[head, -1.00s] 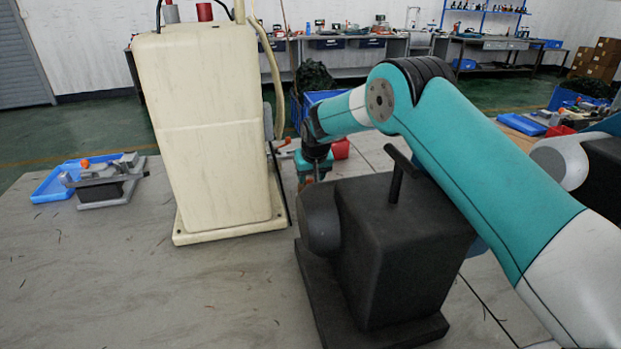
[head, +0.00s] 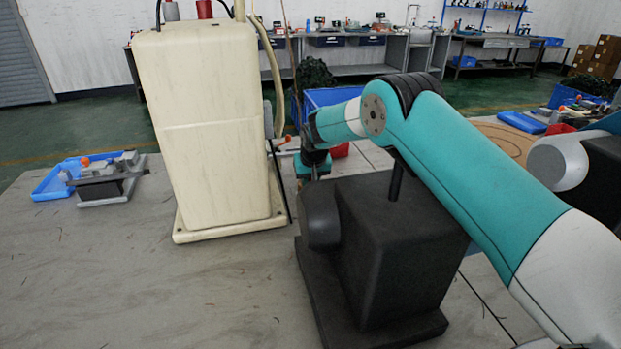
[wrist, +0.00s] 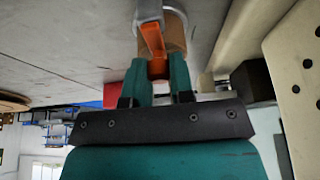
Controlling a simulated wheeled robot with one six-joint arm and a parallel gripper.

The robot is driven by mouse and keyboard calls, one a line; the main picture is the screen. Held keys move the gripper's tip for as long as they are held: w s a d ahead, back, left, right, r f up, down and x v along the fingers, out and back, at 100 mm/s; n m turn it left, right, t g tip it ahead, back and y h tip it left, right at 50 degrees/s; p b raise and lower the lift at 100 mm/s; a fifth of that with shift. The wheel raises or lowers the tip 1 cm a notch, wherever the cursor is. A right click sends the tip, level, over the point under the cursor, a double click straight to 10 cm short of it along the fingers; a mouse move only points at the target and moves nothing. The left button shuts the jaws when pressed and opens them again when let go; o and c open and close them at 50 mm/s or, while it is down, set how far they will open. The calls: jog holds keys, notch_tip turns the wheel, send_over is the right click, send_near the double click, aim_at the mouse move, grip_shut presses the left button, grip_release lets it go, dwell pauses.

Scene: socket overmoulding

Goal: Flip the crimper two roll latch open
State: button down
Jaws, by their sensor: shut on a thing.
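In the wrist view my gripper (wrist: 158,70) has its two teal fingers closed around the end of an orange lever (wrist: 152,38). The lever runs up to a grey metal part (wrist: 149,10), in front of a brown round piece (wrist: 175,36). I take this lever to be the roll latch; how far it is turned cannot be told. In the head view my gripper (head: 303,182) is low behind the black machine (head: 395,250), just right of the cream machine (head: 205,130). Its fingertips and the latch are hidden there.
A grey fixture (head: 103,185) and a blue tray (head: 48,188) sit at the left of the table. Another orange handle (head: 286,140) shows beside the cream machine. A red bin (head: 340,150) lies behind my wrist. The front left of the table is clear.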

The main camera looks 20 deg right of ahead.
jog(key=shift+m, duration=0.3)
jog(key=m+h+b, duration=0.1)
jog(key=m, duration=0.1)
jog(key=d+m+h+b, duration=0.1)
jog(key=m, duration=0.1)
jog(key=shift+s+f+m+b, duration=0.1)
jog(key=shift+m+b, duration=0.2)
jog(key=m, duration=0.1)
jog(key=m+g+h, duration=0.1)
jog(key=m, duration=0.3)
jog(key=shift+s+d+g+h, duration=0.3)
jog(key=shift+s+d, duration=0.05)
jog(key=shift+d, duration=0.05)
jog(key=shift+m, duration=0.3)
jog(key=c, duration=1)
grip_release()
notch_tip(320, 180, up, 20)
jog(key=p, duration=1.1)
jog(key=shift+p, duration=0.35)
